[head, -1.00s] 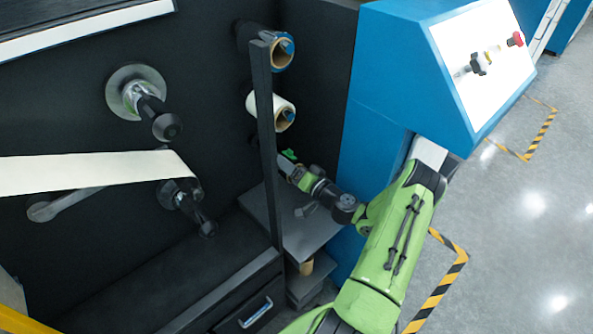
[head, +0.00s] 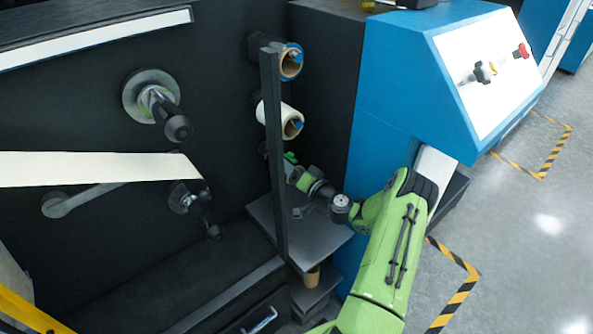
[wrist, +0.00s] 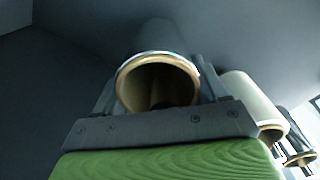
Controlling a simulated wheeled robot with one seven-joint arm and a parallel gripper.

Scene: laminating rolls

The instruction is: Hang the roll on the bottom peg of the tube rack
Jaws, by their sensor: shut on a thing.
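My gripper (head: 290,166) is at the tube rack, below the white roll, partly hidden behind a dark upright post. In the wrist view my gripper (wrist: 158,88) is shut on a grey roll (wrist: 160,38), whose open cardboard core faces the camera. The held roll is mostly hidden in the head view. The bottom peg is hidden there by the post and gripper, and I cannot tell whether it is inside the core. Above, the rack holds a white roll (head: 283,119) and a dark roll with a brown core (head: 290,63). The white roll (wrist: 255,101) also shows in the wrist view.
The dark post (head: 273,150) stands close in front of the rolls. A grey shelf (head: 318,238) lies below my gripper, with a brown tube (head: 312,276) under it. A blue cabinet (head: 385,110) stands right of the rack. A cream web (head: 90,169) crosses the left.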

